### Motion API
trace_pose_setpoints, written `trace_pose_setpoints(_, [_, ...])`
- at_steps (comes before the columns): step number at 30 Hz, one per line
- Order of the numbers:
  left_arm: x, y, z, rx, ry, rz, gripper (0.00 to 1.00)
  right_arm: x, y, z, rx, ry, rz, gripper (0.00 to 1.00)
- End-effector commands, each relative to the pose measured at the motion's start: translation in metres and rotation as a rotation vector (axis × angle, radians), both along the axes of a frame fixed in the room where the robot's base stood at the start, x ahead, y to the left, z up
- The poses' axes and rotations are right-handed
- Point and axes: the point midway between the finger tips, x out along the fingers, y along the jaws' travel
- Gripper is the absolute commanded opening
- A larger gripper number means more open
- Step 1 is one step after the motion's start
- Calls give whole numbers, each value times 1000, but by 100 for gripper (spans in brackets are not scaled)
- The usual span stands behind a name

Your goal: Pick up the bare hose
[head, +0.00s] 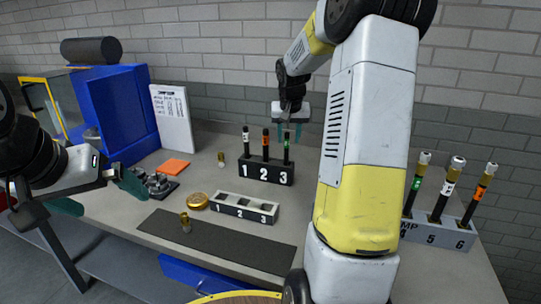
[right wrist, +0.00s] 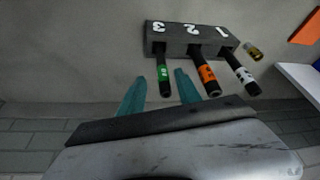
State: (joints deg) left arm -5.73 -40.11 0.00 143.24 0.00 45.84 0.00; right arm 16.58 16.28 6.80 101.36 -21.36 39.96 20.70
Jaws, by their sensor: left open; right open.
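Three black hoses stand upright in a black block (head: 266,172) numbered 1, 2, 3: a white-banded hose (head: 246,141), an orange-banded hose (head: 266,143) and a green-banded hose (head: 286,150). They show no metal end fittings. My right gripper (head: 289,134) is open and empty, above and behind slot 3. In the right wrist view the tip of the green-banded hose (right wrist: 164,77) appears between the open fingers (right wrist: 160,88), which do not grip it. My left gripper (head: 99,193) is open and empty at the left, by the table's edge.
A grey rack (head: 437,234) at right holds three hoses with metal ends. A white numbered tray (head: 243,207), gold disc (head: 195,201), brass fitting (head: 186,222) and dark mat (head: 225,243) lie in front. A blue bin (head: 125,105) and white board (head: 173,117) stand at left.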

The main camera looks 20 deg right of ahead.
Motion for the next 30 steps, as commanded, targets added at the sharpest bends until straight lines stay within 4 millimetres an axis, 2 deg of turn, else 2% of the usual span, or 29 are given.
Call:
trace_pose_setpoints(15, [0,0,0,0,0,0,100,23,-3,-62,2,2,0,40])
trace_pose_setpoints(24, [0,0,0,0,0,0,100,25,-4,-66,1,-1,0,40])
trace_pose_setpoints(26, [0,0,0,0,0,0,100,25,-3,-66,1,0,1,30])
trace_pose_setpoints(30, [0,0,0,0,0,0,100,25,-3,-66,1,0,1,3])
